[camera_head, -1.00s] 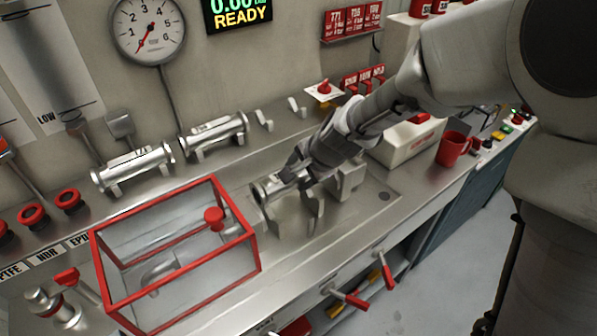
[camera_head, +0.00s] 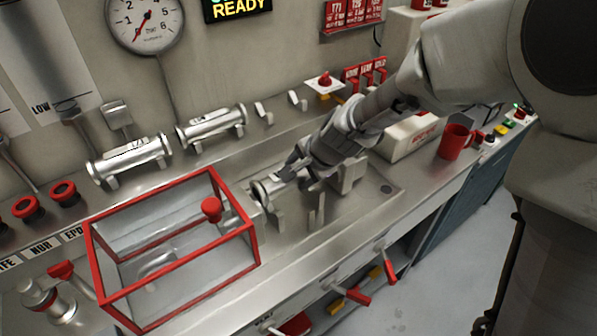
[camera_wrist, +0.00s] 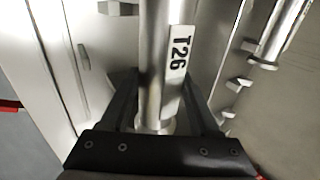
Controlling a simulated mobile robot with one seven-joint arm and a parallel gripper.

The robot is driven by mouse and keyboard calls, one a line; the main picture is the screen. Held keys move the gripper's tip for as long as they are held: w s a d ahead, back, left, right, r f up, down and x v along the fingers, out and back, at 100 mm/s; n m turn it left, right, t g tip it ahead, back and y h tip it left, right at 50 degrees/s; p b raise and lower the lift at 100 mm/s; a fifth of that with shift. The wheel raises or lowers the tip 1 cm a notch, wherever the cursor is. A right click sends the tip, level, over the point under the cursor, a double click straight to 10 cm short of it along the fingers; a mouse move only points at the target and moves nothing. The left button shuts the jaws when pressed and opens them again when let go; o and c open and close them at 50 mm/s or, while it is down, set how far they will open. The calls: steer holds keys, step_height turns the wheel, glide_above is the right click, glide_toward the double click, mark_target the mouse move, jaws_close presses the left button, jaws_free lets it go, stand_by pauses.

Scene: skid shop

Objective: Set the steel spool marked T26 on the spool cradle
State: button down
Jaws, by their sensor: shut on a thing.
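The steel spool marked T26 (camera_wrist: 176,70) runs lengthwise between my gripper's fingers (camera_wrist: 158,88) in the wrist view, its label facing the camera. In the head view my gripper (camera_head: 291,175) is shut around it, and the spool's flanged near end (camera_head: 262,191) sticks out to the left. The spool cradle (camera_head: 318,210), with upright steel plates, stands on the bench just below and beside the held spool. My gripper hides much of the spool and part of the cradle. I cannot tell whether spool and cradle touch.
A red-framed clear box (camera_head: 172,255) stands close on the left. Two other steel spools (camera_head: 130,160) (camera_head: 211,127) lie on supports along the back, with empty hooks (camera_head: 264,113) beside them. A white box (camera_head: 408,138) and a red mug (camera_head: 456,141) are to the right.

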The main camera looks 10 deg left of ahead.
steer(key=shift+f+b, duration=0.45)
steer(key=shift+b, duration=0.05)
stand_by(0.6)
steer(key=shift+f+b, duration=0.7)
stand_by(0.4)
steer(key=shift+f+b, duration=0.55)
steer(key=shift+f, duration=0.2)
steer(key=shift+f+b, duration=0.25)
steer(key=shift+b, duration=0.2)
steer(key=shift+c, duration=0.5)
jaws_free()
